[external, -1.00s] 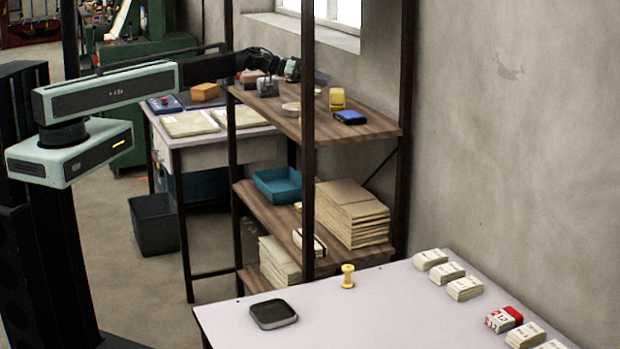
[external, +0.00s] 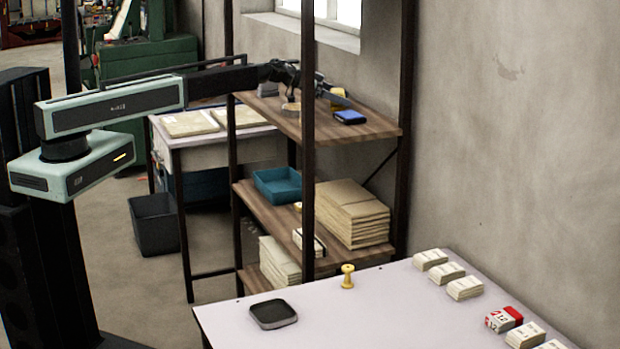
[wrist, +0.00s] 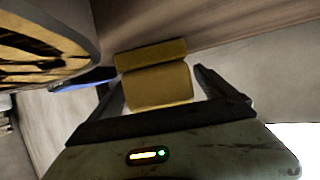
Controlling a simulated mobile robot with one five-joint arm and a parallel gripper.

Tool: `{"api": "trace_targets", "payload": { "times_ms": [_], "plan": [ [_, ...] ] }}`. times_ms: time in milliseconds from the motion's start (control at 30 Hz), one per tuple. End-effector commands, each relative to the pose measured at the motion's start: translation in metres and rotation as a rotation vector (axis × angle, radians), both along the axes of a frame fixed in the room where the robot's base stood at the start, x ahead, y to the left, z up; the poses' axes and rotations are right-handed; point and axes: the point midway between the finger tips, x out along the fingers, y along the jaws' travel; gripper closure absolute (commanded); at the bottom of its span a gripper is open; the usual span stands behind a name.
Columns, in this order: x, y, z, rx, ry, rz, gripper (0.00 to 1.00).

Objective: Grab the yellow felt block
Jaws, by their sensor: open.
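The yellow felt block (wrist: 158,85) shows in the wrist view as a yellow block with a darker band across its top. In the external view only part of the block (external: 340,94) shows on the top shelf, behind my gripper (external: 334,97). In the wrist view my gripper (wrist: 160,82) is open, with one dark finger on each side of the block. I cannot tell whether either finger touches it.
The top wooden shelf (external: 376,132) carries a blue item (external: 349,117) just in front of the block. A round item (wrist: 45,45) looms close at the upper left in the wrist view. Dark shelf posts (external: 307,190) stand near my arm.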

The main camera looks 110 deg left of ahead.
Motion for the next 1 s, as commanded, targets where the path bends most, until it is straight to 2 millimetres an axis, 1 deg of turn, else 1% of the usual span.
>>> {"api": "trace_targets", "payload": {
  "times_ms": [33,100,267,300,367,400,467,500,533,800,867,1000],
  "plan": [
    [0.009,0.004,-0.007,-0.001,0.0,-0.002,0.06],
    [0.013,0.005,-0.007,0.0,0.0,-0.001,0.06],
    [0.012,0.004,-0.005,0.0,0.0,-0.001,0.06],
    [0.012,0.004,-0.005,0.0,0.0,-0.001,0.12],
    [0.012,0.004,-0.005,0.0,0.0,-0.001,0.29],
    [0.012,0.004,-0.005,0.0,0.0,-0.001,0.4],
    [0.012,0.004,-0.005,0.0,0.0,-0.001,0.56],
    [0.012,0.004,-0.005,0.0,0.0,-0.001,0.68],
    [0.012,0.004,-0.005,0.0,0.0,-0.001,0.72],
    [0.012,0.004,-0.003,0.0,0.0,0.0,0.72],
    [0.012,0.004,0.0,0.0,0.0,0.0,0.72],
    [0.012,0.004,0.014,0.0,0.0,0.0,0.72]
  ]
}}
